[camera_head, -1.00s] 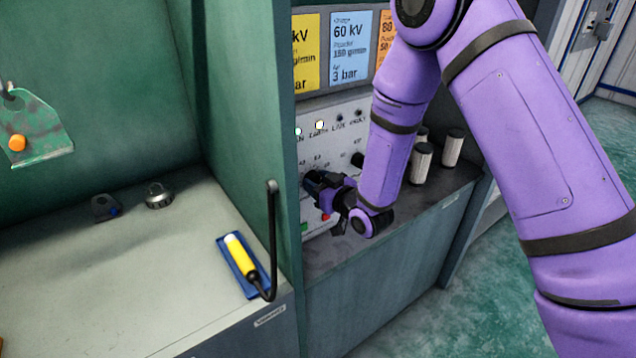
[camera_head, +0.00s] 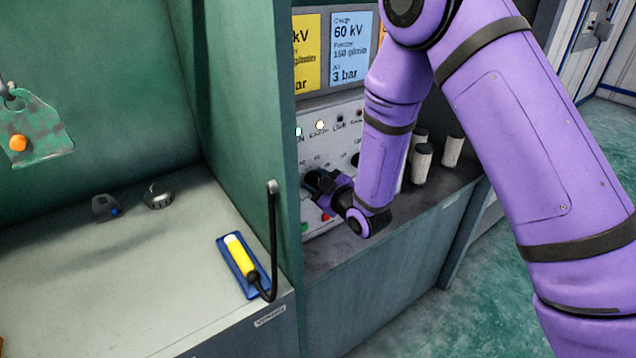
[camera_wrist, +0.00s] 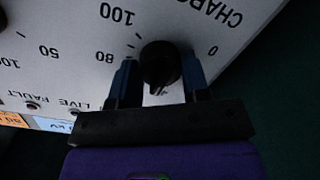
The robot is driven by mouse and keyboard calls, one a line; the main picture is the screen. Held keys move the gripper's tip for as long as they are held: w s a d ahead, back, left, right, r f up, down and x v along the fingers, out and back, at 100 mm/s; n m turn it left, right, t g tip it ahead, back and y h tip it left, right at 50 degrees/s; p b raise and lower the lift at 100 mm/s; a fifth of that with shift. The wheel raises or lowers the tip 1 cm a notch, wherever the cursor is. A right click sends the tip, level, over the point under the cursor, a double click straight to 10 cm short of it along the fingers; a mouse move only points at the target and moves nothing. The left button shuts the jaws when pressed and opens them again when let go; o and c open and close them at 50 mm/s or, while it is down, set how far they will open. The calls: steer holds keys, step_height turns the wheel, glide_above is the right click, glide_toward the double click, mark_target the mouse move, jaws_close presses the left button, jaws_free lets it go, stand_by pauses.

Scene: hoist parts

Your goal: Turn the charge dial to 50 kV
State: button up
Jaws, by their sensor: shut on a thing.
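The black dial (camera_wrist: 159,66) sits on the pale control panel, with CHARGE lettering upside down at the upper right in the wrist view. The numbers 80, 100 and 0 stand around it. My gripper (camera_wrist: 160,80) is shut on this dial, one blue finger on each side. A pale mark shows at the dial's lower edge in the wrist view; the number it points to is not clear. In the head view my gripper (camera_head: 322,184) is at the control panel (camera_head: 326,120) and hides the dial.
A blue card (camera_head: 351,45) above the panel reads 60 kV, beside a yellow card (camera_head: 306,55). Pale cylinders with dark tops (camera_head: 422,163) stand right of my forearm.

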steer(key=shift+f, duration=0.1)
steer(key=o, duration=0.9)
steer(key=shift+s, duration=0.1)
steer(key=v, duration=1)
steer(key=shift+s+d, duration=0.25)
